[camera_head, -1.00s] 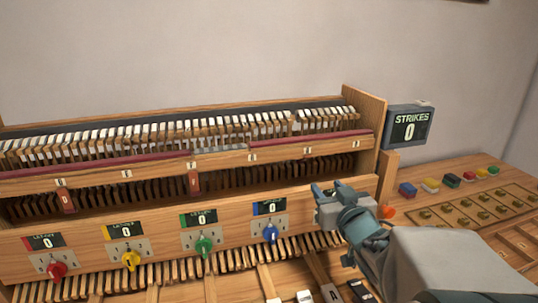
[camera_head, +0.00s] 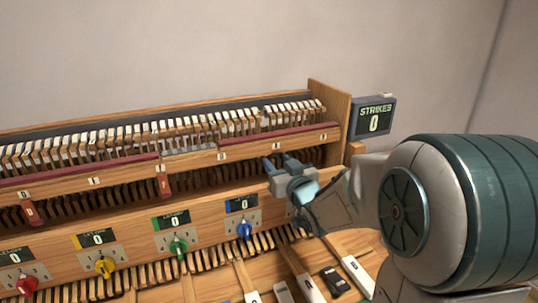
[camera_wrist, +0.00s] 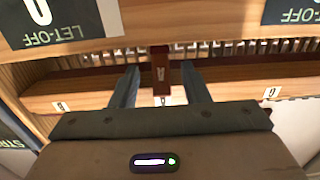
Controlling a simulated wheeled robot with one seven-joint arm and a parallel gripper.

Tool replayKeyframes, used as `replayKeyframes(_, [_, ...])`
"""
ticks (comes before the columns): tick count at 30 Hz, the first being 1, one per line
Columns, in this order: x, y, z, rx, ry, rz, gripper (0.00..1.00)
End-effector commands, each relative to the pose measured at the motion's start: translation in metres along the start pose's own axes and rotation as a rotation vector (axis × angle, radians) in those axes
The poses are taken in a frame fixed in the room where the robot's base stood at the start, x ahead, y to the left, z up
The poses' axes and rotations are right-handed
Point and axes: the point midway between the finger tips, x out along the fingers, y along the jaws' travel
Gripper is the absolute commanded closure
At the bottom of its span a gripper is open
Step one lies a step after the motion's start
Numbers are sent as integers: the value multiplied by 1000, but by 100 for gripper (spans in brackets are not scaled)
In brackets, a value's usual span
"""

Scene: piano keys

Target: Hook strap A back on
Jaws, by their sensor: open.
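Two red-brown straps hang below the rail in the head view, one at the far left (camera_head: 30,213) and one near the middle (camera_head: 163,182). Their letters are too small to read, so I cannot tell which is A. My gripper (camera_head: 279,165) is open, above and right of the blue let-off display, its fingers pointing toward the piano. In the wrist view, my open gripper (camera_wrist: 159,67) has one finger on each side of a red-brown strap (camera_wrist: 161,74) in the picture. It looks farther off, not gripped. Its lower end shows a small pale piece. Its hook is not clear.
The wooden rail (camera_head: 120,177) runs above a row of dark slots. The let-off panel with knobs, such as the blue knob (camera_head: 244,231), stands in front. The strikes display (camera_head: 373,120) reads 0 at right. Keys (camera_head: 295,290) lie below the arm.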

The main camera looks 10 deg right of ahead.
Motion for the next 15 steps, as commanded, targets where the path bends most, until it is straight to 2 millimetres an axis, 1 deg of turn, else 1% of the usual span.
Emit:
replayKeyframes(1, [9, 0, 0, 3, -1, -2, 58])
replayKeyframes(6, [31, 0, 0, 2, -1, -2, 58])
replayKeyframes(10, [42, 0, 0, 1, 0, -1, 58])
replayKeyframes(15, [48, 0, 0, 0, -1, 0, 58])
